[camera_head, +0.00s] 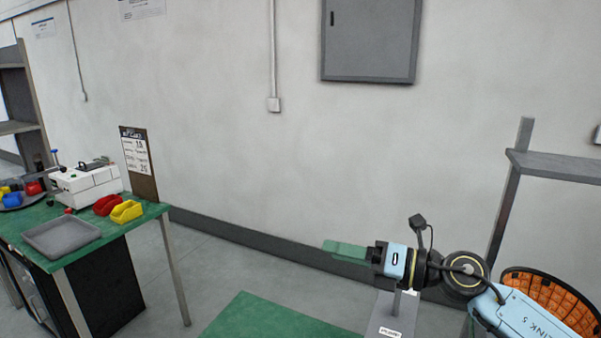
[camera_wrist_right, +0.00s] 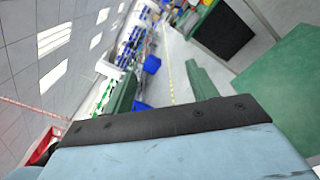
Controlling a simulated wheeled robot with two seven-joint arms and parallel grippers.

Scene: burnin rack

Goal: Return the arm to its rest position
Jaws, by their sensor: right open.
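My right arm comes in from the lower right in the head view, held out over the floor and the near green surface. Its right gripper (camera_head: 328,247) points left, with green fingers and a pale blue body. In the right wrist view the two green fingers of the gripper (camera_wrist_right: 160,74) stand apart with nothing between them. The gripper is open and empty, and touches nothing that I can see. My left arm and left gripper are in neither view.
A green bench (camera_head: 152,212) at the left bears a grey tray (camera_head: 40,246), a white device (camera_head: 88,186), and red and yellow bins (camera_head: 127,211). A green surface (camera_head: 270,318) lies below. A grey shelf frame (camera_head: 555,166) stands at right. Floor between is clear.

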